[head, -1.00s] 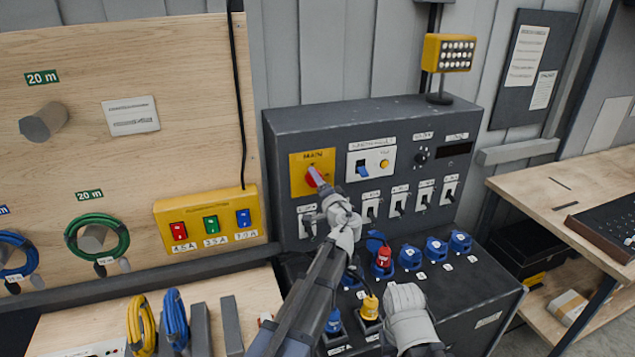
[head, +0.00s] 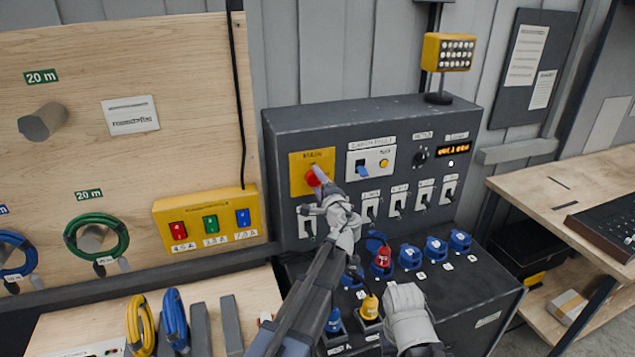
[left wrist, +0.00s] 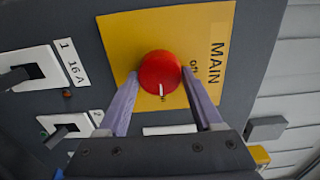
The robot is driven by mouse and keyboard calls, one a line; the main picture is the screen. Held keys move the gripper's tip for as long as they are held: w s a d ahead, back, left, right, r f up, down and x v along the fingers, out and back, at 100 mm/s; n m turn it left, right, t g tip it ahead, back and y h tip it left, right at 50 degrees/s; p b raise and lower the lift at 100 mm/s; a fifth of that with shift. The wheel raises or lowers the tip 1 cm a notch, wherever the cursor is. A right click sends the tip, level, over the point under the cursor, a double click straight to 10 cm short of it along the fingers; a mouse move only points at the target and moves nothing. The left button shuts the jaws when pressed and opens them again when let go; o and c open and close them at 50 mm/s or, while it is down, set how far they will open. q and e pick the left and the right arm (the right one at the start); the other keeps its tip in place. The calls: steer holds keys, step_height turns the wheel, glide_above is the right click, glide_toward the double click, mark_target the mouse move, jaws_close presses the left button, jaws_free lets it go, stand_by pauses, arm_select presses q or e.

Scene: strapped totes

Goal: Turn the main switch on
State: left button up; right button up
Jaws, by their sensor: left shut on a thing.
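The main switch is a red round knob (head: 312,179) on a yellow plate (head: 297,160) marked MAIN, at the panel's upper left. My left gripper (head: 319,183) is shut on the knob. In the left wrist view its two fingers (left wrist: 160,92) lie on either side of the red knob (left wrist: 160,70). The knob's white mark points to the bottom of that view, a quarter turn from the "off" label; the small label by the mark is too small to read. The panel display (head: 454,149) is lit orange. My right gripper (head: 405,300) is low in front of the panel; its fingertips are not clear.
Several lever switches (head: 397,200) sit below the main plate. Blue sockets (head: 436,249), a red plug (head: 382,260) and a yellow plug (head: 370,307) crowd the lower console. A yellow box with coloured switches (head: 208,215) is at the left.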

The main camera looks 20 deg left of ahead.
arm_select(q)
steer(key=o, duration=1.4)
steer(key=shift+c, duration=0.2)
steer(key=shift+s, duration=0.1)
steer(key=v, duration=0.7)
steer(key=shift+s+d, duration=0.25)
steer(key=shift+d, duration=0.05)
